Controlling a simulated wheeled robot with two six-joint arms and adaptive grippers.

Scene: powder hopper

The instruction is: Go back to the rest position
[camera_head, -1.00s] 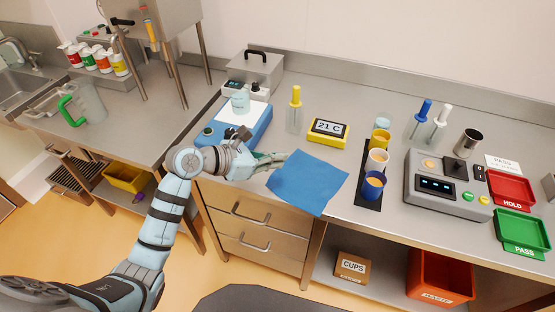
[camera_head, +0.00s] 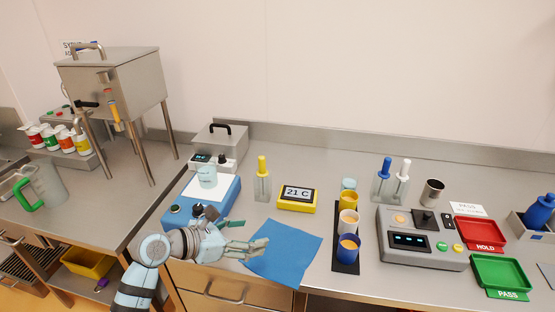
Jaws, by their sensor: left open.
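My left gripper (camera_head: 252,241) is open and empty. It is above the counter's front part, with its fingertips over the left part of a blue cloth (camera_head: 287,254). Whether it touches the cloth I cannot tell. My left arm comes in from the lower left. My right gripper is not in view.
A blue scale (camera_head: 224,204) bearing a clear cup (camera_head: 207,175) stands just behind my left gripper. A yellow timer (camera_head: 297,199), a black strip with cups (camera_head: 345,266), a grey control box (camera_head: 417,243), and red (camera_head: 481,235) and green (camera_head: 501,272) trays stand to the right. A steel hopper (camera_head: 115,82) stands back left.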

